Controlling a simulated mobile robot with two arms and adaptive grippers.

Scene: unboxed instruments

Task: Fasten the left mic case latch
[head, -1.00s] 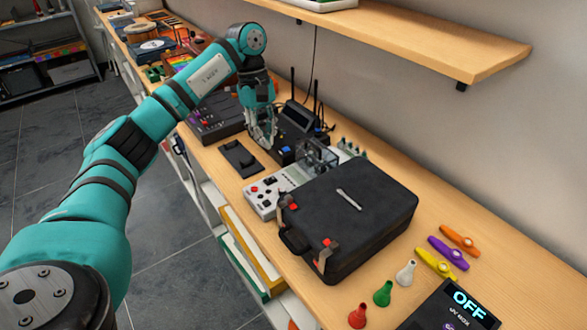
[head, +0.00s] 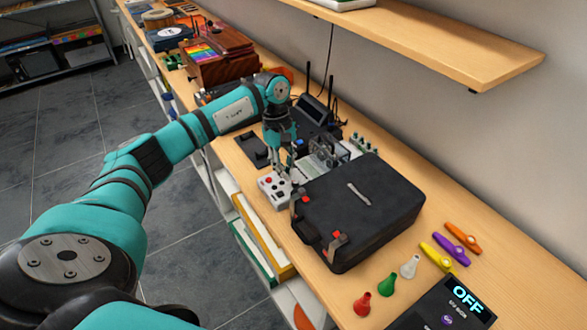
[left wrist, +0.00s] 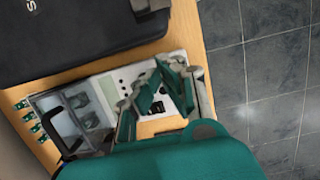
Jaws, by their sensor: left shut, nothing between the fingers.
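The black mic case (head: 365,212) lies closed on the bench, its handle side facing the aisle. Two latches with red parts sit on that side: the left latch (head: 299,205), farther from me, and the other latch (head: 335,241). I cannot tell how either latch is set. My left gripper (head: 284,176) is shut and empty, pointing down above the white control box beside the case, just beyond the left latch. In the left wrist view, the fingers (left wrist: 150,95) are over that box, and the case (left wrist: 75,35) and a grey latch (left wrist: 150,5) show at the top. My right gripper is not in view.
The white control box (head: 270,190) and a clear-sided device (head: 325,150) stand close to the case's far side. A shelf (head: 440,35) overhangs the back.

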